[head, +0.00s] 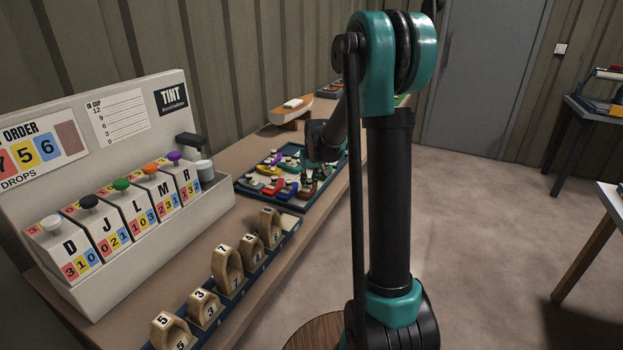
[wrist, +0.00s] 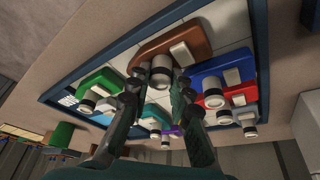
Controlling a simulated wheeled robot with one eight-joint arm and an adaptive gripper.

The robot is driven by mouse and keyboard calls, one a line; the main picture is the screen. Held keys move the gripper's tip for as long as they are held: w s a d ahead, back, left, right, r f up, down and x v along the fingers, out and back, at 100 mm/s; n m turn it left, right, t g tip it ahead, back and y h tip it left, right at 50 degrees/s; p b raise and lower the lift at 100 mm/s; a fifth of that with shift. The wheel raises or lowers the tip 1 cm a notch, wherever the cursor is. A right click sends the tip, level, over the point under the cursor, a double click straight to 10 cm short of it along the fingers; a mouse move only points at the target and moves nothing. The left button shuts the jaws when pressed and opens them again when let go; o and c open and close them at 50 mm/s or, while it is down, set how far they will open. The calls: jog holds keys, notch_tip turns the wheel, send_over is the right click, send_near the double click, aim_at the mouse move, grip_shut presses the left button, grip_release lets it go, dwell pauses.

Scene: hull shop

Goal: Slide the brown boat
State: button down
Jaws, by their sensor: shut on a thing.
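The brown boat (wrist: 183,42) lies in a blue-rimmed tray (wrist: 100,48), at the upper middle of the wrist view. It has a pale block on its deck and a light round peg (wrist: 161,66) at its near end. My gripper (wrist: 160,85) is shut on that peg, a finger on each side. In the head view my gripper (head: 312,172) is over the right part of the tray (head: 262,198), and my arm hides part of it.
Other boats crowd the tray: a green boat (wrist: 98,82) on the left, a blue boat (wrist: 228,70) and a red boat (wrist: 240,92) on the right. A rack of numbered wooden loops (head: 228,268) and a tint dispenser (head: 120,215) stand nearer on the bench.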

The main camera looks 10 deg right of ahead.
aim_at(302, 192)
jog(key=s+a, duration=0.2)
jog(key=s, duration=0.1)
jog(key=shift+s+a, duration=0.25)
jog(key=shift+s, duration=0.05)
jog(key=c, duration=1.4)
grip_release()
jog(key=shift+a, duration=0.1)
jog(key=shift+o, duration=0.2)
jog(key=shift+r, duration=0.1)
jog(key=v, duration=1.1)
jog(key=shift+s+r, duration=0.25)
jog(key=shift+r, duration=0.1)
jog(key=s+d+f, duration=0.2)
jog(key=s+f, duration=0.3)
jog(key=s, duration=0.4)
jog(key=s+d+f+m, duration=0.1)
jog(key=s+f, duration=0.3)
jog(key=s, duration=0.5)
jog(key=s+d+f, duration=0.3)
jog(key=s+f, duration=0.2)
jog(key=s, duration=0.3)
jog(key=shift+s+f+m+h, duration=0.3)
jog(key=shift+s+m, duration=0.1)
